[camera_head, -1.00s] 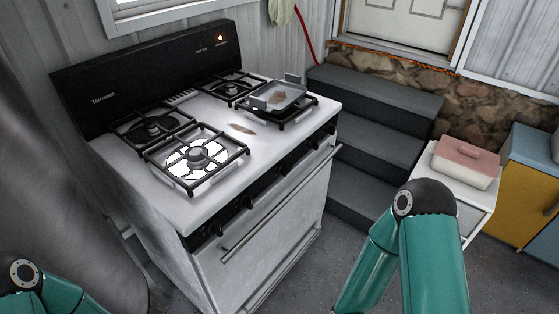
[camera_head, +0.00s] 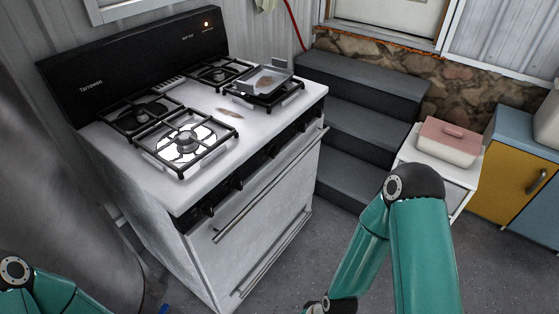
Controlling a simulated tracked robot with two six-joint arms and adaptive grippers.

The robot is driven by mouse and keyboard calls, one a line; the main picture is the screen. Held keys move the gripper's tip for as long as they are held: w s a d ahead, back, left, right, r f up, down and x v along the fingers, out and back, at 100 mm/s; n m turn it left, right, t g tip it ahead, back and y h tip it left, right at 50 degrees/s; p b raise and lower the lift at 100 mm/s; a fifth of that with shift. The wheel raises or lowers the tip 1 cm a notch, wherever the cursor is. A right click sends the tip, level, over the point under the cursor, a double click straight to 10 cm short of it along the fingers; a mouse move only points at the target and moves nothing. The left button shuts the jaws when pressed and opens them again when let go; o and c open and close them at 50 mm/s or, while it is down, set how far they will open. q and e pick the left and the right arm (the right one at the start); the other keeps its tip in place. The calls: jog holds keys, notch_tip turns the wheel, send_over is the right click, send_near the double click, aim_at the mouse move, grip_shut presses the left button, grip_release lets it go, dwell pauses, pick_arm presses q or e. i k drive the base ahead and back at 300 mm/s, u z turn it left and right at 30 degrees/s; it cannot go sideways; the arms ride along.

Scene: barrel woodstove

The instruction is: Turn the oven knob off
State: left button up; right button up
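The white oven (camera_head: 255,215) with a gas cooktop stands left of centre. A row of dark knobs runs along the black strip below its front top edge. Two knobs (camera_head: 202,216) show at the strip's near left end, and several more (camera_head: 272,151) sit further right. I cannot tell which way any knob is turned. My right arm's green links are at lower right and my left arm's at the lower left corner. Neither gripper's fingertips can be seen.
Grey steps (camera_head: 365,125) rise right of the oven. A white side table carries a pink-lidded dish (camera_head: 449,142). A yellow and blue cabinet (camera_head: 512,180) stands far right. Grey floor lies open before the oven.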

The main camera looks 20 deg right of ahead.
aim_at(271, 151)
jog(key=k, duration=0.9)
jog(key=z, duration=0.95)
jog(key=i, duration=1.8)
jog(key=u, duration=1.45)
jog(key=k, duration=0.45)
jog(key=u, duration=0.3)
jog(key=i, duration=0.15)
jog(key=z, duration=0.15)
